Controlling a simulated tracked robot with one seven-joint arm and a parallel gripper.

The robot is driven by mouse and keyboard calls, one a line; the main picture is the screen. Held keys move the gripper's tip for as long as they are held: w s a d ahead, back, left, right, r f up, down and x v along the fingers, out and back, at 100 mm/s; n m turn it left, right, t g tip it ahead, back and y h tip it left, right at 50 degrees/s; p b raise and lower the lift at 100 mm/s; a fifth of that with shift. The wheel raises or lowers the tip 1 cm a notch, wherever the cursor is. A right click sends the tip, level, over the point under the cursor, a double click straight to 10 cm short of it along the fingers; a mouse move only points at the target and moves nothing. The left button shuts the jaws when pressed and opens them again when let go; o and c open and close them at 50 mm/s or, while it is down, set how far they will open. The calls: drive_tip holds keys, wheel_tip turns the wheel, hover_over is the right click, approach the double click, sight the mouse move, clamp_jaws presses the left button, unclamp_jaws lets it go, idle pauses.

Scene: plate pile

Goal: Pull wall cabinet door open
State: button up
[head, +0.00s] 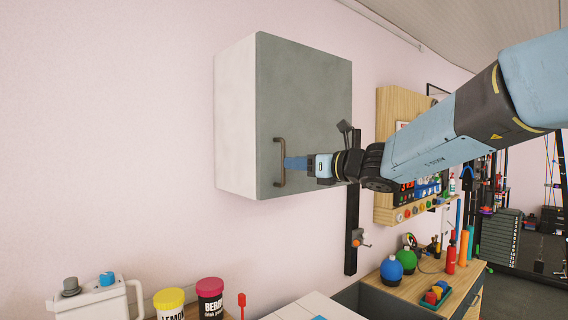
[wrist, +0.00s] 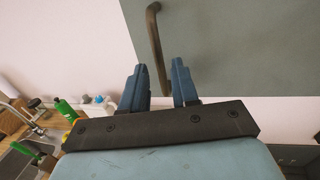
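The wall cabinet (head: 235,120) has a white side and a grey-green door (head: 310,90), which is shut in the head view. The door (wrist: 240,50) fills the upper right of the wrist view. A dark brown vertical bar handle (head: 279,165) sits near the door's left edge. My gripper (head: 286,163) reaches the handle from the right, with its blue fingers at mid-height of the bar. In the wrist view the fingers of my gripper (wrist: 158,66) stand apart, with the lower part of the handle (wrist: 155,40) between them. Gaps show on both sides of the bar; contact is not clear.
Below are a counter with yellow-lidded (head: 169,303) and red-lidded (head: 210,297) jars, and a wooden workbench (head: 410,288) with blue and green round bottles. A wooden tool board (head: 395,115) hangs to the right. The wall left of the cabinet is bare.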

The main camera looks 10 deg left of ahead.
sight(284, 184)
drive_tip(key=shift+x, duration=2.4)
clamp_jaws()
